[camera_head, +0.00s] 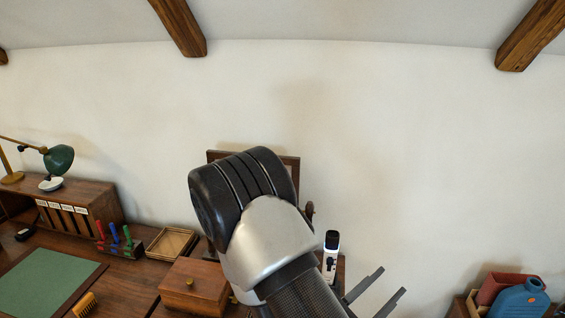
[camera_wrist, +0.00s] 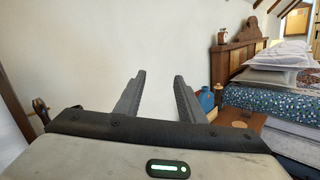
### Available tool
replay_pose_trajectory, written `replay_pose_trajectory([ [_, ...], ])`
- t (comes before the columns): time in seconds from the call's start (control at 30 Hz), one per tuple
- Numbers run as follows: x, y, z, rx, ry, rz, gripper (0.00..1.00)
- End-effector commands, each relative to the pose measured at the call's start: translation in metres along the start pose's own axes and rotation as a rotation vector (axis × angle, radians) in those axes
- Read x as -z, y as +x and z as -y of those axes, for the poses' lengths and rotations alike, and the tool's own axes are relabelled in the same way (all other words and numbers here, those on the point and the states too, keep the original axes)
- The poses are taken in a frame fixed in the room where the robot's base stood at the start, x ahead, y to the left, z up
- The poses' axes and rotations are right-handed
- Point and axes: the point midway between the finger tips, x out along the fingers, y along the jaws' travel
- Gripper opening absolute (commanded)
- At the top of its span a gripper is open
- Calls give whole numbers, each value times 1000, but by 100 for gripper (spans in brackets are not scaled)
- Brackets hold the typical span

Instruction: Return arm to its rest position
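My arm fills the lower middle of the head view, raised over the desk. My gripper (camera_head: 376,294) shows at the lower right of the arm, its two grey fingers apart and pointing up and to the right. In the wrist view my gripper (camera_wrist: 158,98) has its fingers spread with only the white wall between them. It is open and empty, touching nothing that I can see.
The wooden desk (camera_head: 130,277) holds a lidded wooden box (camera_head: 194,287), a tray (camera_head: 172,243), a green lamp (camera_head: 58,158) and a white cylindrical device (camera_head: 331,250). A blue container (camera_head: 520,301) stands at the lower right. A bed (camera_wrist: 275,98) shows at the right.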

Motion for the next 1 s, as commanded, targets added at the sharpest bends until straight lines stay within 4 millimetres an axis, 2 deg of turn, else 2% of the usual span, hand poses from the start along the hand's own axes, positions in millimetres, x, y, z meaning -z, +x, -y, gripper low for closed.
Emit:
replay_pose_trajectory([
  [0.03, -19, 8, 11, 104, 50, 13, 36],
  [0.2, -62, 14, 58, 453, 198, 16, 36],
  [0.4, -91, -6, 102, 834, 419, -46, 36],
  [0.53, -100, -28, 116, 1054, 591, -122, 36],
  [0.67, -107, -51, 114, 1242, 789, -221, 36],
  [0.77, -113, -67, 103, 1358, 957, -314, 36],
  [0.87, -122, -80, 84, 1446, 1140, -416, 36],
  [1.0, -144, -92, 49, 1515, 1411, -571, 36],
])
